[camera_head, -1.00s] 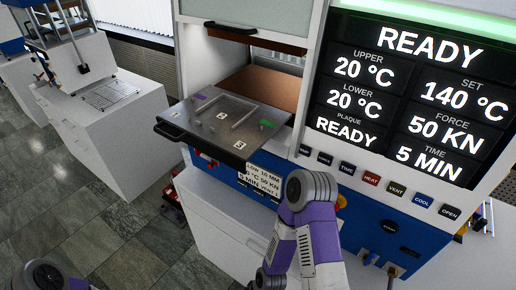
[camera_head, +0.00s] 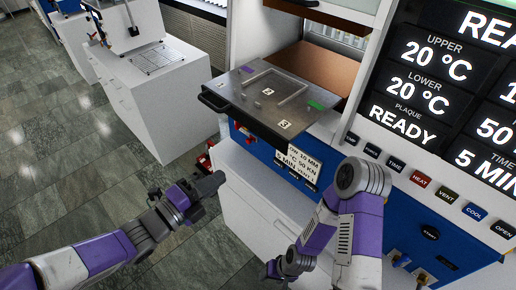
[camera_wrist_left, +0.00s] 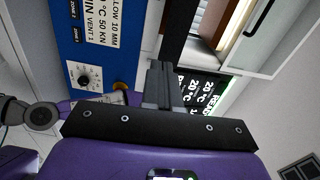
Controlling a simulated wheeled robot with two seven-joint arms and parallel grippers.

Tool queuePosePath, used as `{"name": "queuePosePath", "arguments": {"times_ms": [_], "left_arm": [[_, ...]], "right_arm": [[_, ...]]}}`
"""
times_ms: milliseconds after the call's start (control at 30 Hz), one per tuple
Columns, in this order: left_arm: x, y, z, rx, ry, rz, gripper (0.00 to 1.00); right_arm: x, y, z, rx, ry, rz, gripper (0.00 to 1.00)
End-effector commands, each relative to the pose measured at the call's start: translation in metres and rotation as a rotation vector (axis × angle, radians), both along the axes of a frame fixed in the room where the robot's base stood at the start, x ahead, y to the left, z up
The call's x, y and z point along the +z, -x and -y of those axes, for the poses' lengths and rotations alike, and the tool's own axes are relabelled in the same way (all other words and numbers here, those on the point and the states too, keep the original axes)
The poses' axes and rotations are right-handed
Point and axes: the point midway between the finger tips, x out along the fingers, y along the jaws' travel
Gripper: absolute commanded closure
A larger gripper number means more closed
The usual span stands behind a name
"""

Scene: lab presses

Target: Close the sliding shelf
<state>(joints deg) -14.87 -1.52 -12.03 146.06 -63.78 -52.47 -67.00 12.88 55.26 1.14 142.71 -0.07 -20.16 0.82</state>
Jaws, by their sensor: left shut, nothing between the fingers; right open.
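The sliding shelf (camera_head: 246,98) is a grey metal plate pulled out of the press opening, with a dark handle (camera_head: 213,102) on its front edge. A raised square frame and small purple and green marks are on it. My left gripper (camera_head: 214,183) is shut and empty, below and in front of the shelf, apart from it in the head view. Its closed fingers also show in the left wrist view (camera_wrist_left: 160,84), with a dark bar beyond them that I cannot identify. My right gripper (camera_head: 272,272) is low at the bottom, open, its fingers hard to make out.
The press's blue panel (camera_head: 262,150) and white cabinet (camera_head: 240,185) are below the shelf. A row of buttons (camera_head: 420,181) and a READY display (camera_head: 425,90) are at the right.

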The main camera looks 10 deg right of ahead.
Motion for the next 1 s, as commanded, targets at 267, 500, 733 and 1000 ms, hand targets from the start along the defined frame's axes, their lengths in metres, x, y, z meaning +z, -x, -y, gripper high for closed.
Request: {"name": "queuePosePath", "arguments": {"times_ms": [267,500,733,1000], "left_arm": [[0.007,-0.009,0.024,-0.027,-0.017,0.053,1.0],[0.007,-0.039,0.066,-0.026,-0.017,0.049,1.0],[0.007,-0.065,0.099,-0.022,-0.017,0.049,1.0],[0.008,-0.077,0.114,-0.018,-0.015,0.05,1.0]], "right_arm": [[-0.001,0.0,0.0,0.0,0.0,0.0,0.42],[0.0,0.0,0.0,0.0,0.0,0.0,0.42],[0.002,0.0,0.0,0.0,0.0,0.0,0.42],[0.004,0.0,0.0,0.0,0.0,0.0,0.42]]}}
